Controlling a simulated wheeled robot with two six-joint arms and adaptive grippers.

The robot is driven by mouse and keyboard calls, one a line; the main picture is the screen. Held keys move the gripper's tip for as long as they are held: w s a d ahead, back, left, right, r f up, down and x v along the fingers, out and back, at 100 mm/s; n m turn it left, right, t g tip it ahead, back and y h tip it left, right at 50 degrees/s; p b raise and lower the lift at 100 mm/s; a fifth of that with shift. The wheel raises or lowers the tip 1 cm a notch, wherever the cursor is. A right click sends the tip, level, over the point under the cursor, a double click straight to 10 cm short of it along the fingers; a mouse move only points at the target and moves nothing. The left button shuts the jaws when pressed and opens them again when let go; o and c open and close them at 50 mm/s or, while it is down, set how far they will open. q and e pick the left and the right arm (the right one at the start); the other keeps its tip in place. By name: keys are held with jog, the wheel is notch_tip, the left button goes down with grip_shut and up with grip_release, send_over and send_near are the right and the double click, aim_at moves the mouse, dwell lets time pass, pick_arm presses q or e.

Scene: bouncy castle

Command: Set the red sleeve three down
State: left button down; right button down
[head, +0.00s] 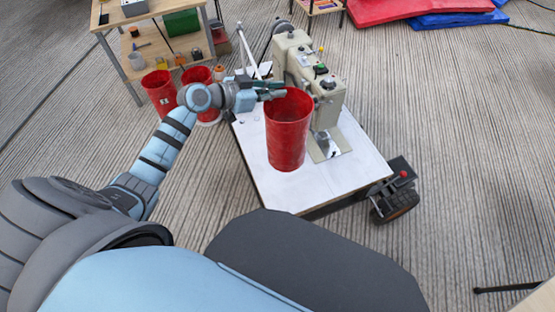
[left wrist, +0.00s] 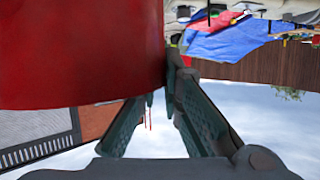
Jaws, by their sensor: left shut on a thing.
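A red sleeve (head: 287,140), an open-topped tapered cup shape, stands upright over the white top of a low cart (head: 265,185). I cannot tell whether its bottom touches that top. My left gripper (head: 274,91) is shut on the sleeve's rim at its upper left. In the left wrist view the sleeve's red wall (left wrist: 80,50) fills the upper left, with the fingers (left wrist: 160,95) at its edge. Two more red sleeves stand on the floor behind my left arm, one at the left (head: 160,93) and one partly hidden (head: 196,75). Which is sleeve three I cannot tell. My right gripper is not in view.
A beige machine (head: 296,57) stands on the cart close behind and right of the held sleeve. The cart has a dark wheel (head: 397,205) at its right corner. A wooden workbench (head: 115,18) stands at the back left. The cart top's front is clear.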

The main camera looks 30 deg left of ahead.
pick_arm(q)
jog(key=b, duration=0.9)
send_near(288, 119)
jog(key=w+f, duration=0.1)
jog(key=f, duration=0.1)
jog(key=w+d+f, duration=0.1)
jog(key=w+f, duration=0.3)
jog(key=shift+d, duration=0.4)
notch_tip(288, 119, down, 5)
jog(key=b, duration=0.2)
jog(key=shift+r+b, duration=0.1)
jog(key=shift+b, duration=0.3)
jog(key=c, duration=1.7)
grip_release()
